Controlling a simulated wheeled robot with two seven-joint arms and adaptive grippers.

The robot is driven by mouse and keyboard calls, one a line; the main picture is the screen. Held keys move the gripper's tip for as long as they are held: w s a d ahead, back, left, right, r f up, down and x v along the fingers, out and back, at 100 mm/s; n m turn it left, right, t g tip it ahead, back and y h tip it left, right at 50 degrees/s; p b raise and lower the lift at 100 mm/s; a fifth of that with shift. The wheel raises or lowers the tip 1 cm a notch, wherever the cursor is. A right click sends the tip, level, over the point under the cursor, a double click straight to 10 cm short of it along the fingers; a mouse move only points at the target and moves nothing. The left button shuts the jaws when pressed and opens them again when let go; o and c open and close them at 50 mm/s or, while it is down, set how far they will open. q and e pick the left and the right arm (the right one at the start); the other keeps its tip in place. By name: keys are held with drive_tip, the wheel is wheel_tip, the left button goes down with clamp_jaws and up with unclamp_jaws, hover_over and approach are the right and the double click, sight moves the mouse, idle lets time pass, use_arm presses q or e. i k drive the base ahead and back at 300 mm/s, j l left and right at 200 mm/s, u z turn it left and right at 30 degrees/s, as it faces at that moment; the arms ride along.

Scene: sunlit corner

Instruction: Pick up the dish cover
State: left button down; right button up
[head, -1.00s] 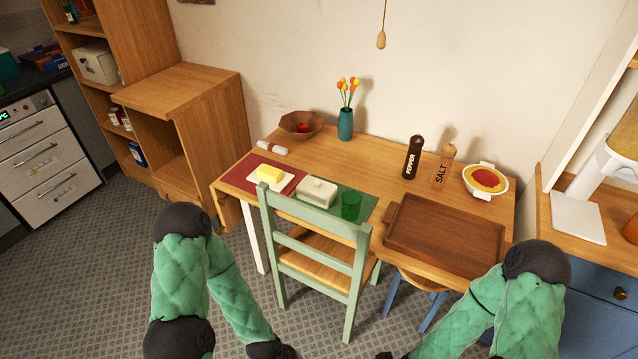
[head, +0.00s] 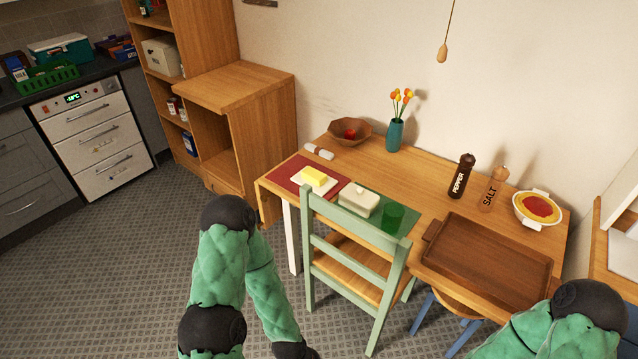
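The dish cover looks to be the white lid with a small knob (head: 358,198), on the table at the edge of the green placemat (head: 408,222). A yellow block of butter (head: 314,176) sits on a white dish (head: 303,182) to its left, on the red placemat (head: 284,173). My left gripper (head: 314,355) is low over the floor at the bottom edge, well short of the table and left of the chair; its fingers barely show. My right gripper is out of the frame; only its arm shows at the lower right.
A green chair (head: 347,256) stands in front of the placemats. A green glass (head: 392,217) is right of the lid. A wooden tray (head: 486,257), pepper mill (head: 461,176), salt mill (head: 493,189), vase (head: 395,135) and bowl (head: 349,132) are also on the table.

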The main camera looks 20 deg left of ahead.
sight(357, 198)
drive_tip(key=i+j+z, duration=0.15)
drive_tip(key=j, duration=0.2)
drive_tip(key=i+j+z, duration=0.15)
drive_tip(key=j, duration=0.2)
drive_tip(key=i+j+z, duration=0.15)
drive_tip(key=j, duration=0.25)
drive_tip(key=i+j+z, duration=0.15)
drive_tip(key=j, duration=0.25)
drive_tip(key=k+l, duration=0.05)
